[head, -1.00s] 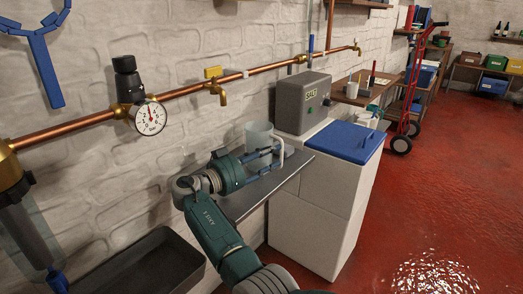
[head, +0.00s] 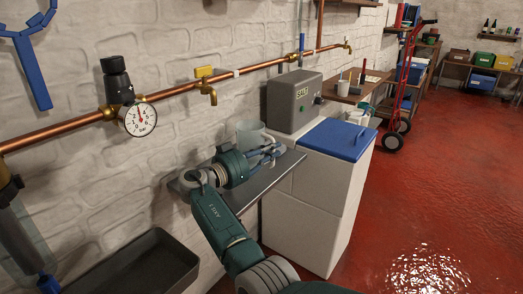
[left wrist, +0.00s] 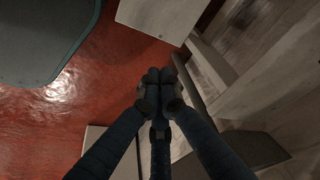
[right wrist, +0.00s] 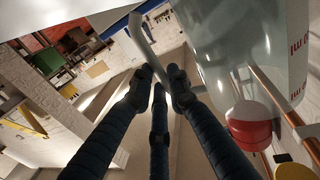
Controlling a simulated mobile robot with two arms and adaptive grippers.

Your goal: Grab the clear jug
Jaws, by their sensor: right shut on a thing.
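The clear jug (head: 250,131) stands upright on the grey shelf (head: 240,190) against the wall in the head view, partly hidden behind my right gripper (head: 272,155). In the right wrist view the jug's see-through body (right wrist: 215,45) fills the upper right, with red print on its side. Its pale handle (right wrist: 145,42) runs down between the fingers of my right gripper (right wrist: 160,85), which is shut on it. My left gripper (left wrist: 160,78) shows in the left wrist view with its fingers together and nothing visible between them. It is outside the head view.
A copper pipe with a gauge (head: 141,119) and brass tap (head: 208,90) runs above. A dark trough (head: 135,262) lies at lower left. Red floor at right is open.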

